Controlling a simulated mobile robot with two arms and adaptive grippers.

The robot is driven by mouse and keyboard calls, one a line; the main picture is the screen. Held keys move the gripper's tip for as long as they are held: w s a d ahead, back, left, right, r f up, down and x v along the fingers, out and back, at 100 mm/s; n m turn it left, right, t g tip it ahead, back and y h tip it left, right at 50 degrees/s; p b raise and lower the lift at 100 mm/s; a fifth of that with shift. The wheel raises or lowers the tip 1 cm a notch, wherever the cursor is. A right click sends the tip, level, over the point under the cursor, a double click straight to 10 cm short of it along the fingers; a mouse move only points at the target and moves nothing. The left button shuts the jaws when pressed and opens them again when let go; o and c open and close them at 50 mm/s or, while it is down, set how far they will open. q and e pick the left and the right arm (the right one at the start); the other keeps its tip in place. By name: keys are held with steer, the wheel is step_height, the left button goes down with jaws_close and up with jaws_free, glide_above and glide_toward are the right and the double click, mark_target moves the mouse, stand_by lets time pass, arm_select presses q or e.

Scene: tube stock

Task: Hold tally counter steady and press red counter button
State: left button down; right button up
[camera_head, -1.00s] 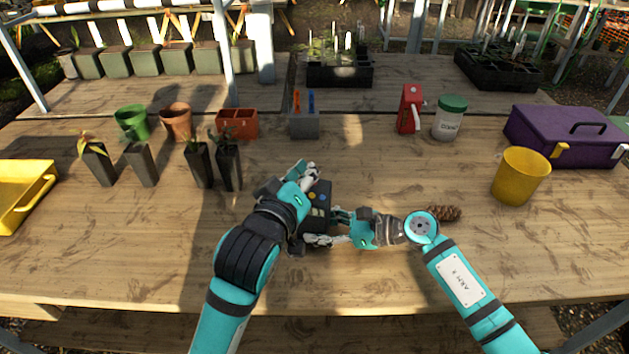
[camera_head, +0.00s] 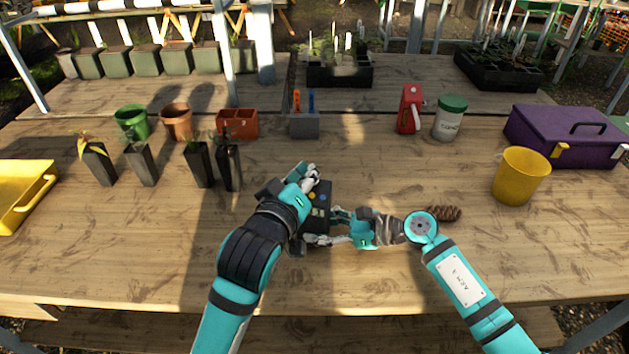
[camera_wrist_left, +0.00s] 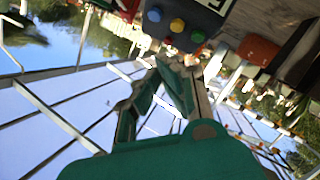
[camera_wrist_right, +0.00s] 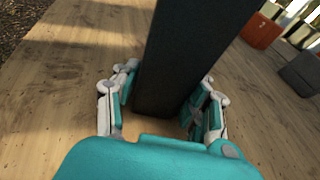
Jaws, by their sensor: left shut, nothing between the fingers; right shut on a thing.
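The tally counter is a dark upright box (camera_head: 319,208) in the middle of the table, with coloured buttons on its face. Contact is unclear.
A pine cone (camera_head: 443,213) lies behind my right wrist. A yellow pot (camera_head: 521,176) and purple toolbox (camera_head: 560,137) stand at the right. Dark plant pots (camera_head: 198,164) stand at the left, near a yellow tray (camera_head: 22,200). The table's front is mostly clear.

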arm_select(q)
steer(key=shift+f, duration=0.15)
stand_by(0.5)
steer(key=shift+w+f, duration=0.2)
steer(key=shift+w+f, duration=0.2)
steer(key=shift+f, duration=0.1)
stand_by(0.8)
steer(key=shift+s+r, duration=0.45)
steer(key=shift+r, duration=0.15)
steer(key=shift+r, duration=0.1)
steer(key=s+r, duration=0.1)
steer(key=r, duration=0.1)
steer(key=s+r, duration=0.1)
steer(key=r, duration=0.1)
steer(key=shift+s+a, duration=0.35)
steer(key=shift+a, duration=0.05)
stand_by(0.5)
